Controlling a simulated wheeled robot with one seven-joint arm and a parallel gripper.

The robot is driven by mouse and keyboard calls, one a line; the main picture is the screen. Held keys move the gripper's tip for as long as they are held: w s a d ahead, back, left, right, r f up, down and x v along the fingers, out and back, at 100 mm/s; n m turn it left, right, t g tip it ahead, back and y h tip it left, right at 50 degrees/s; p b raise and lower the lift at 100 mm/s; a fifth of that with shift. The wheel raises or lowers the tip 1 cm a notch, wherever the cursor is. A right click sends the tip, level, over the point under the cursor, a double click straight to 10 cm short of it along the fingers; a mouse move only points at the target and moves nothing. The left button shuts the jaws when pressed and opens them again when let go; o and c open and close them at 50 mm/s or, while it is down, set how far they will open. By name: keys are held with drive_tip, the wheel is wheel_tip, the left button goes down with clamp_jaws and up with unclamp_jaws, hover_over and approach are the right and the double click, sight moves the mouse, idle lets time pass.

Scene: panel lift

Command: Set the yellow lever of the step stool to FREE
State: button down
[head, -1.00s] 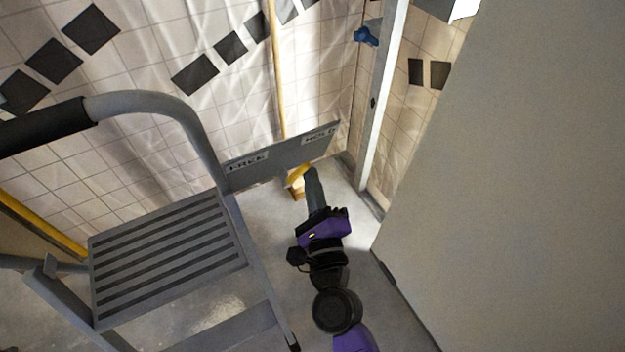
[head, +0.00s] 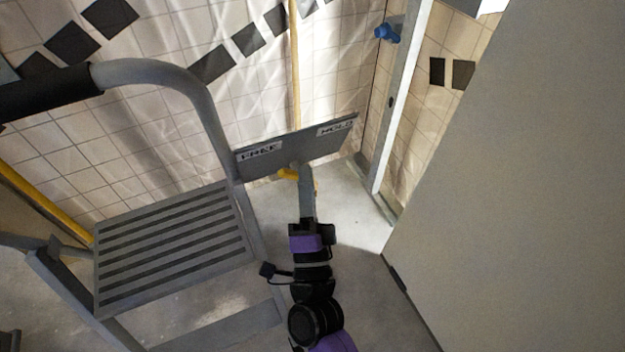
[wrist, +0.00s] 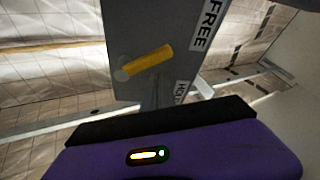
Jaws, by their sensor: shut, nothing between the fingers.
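The yellow lever (wrist: 148,62) is on a grey panel beside the step stool (head: 170,245). In the wrist view its free end lies between the FREE label (wrist: 207,25) and the HOLD label (wrist: 181,92). In the head view the FREE label (head: 261,151) is at the left of the panel and the HOLD label (head: 335,128) at the right. The lever (head: 288,174) shows there just left of my gripper (head: 305,172), partly hidden by it. My gripper is shut and empty, its tip close to the lever; I cannot tell whether they touch.
The stool's curved handrail (head: 165,75) rises left of the panel. A large grey board (head: 530,190) fills the right side. A pale upright post (head: 400,110) and a tiled wall stand behind. Bare floor (head: 350,225) lies right of my arm.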

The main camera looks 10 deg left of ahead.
drive_tip(key=shift+s+a+f+n+t+y+b, duration=0.15)
drive_tip(key=shift+a+n+y+b, duration=0.15)
drive_tip(key=shift+n, duration=0.55)
drive_tip(key=shift+s+a+n+t+y+b, duration=0.15)
drive_tip(key=shift+a+n+y+b, duration=0.2)
drive_tip(key=shift+n, duration=0.5)
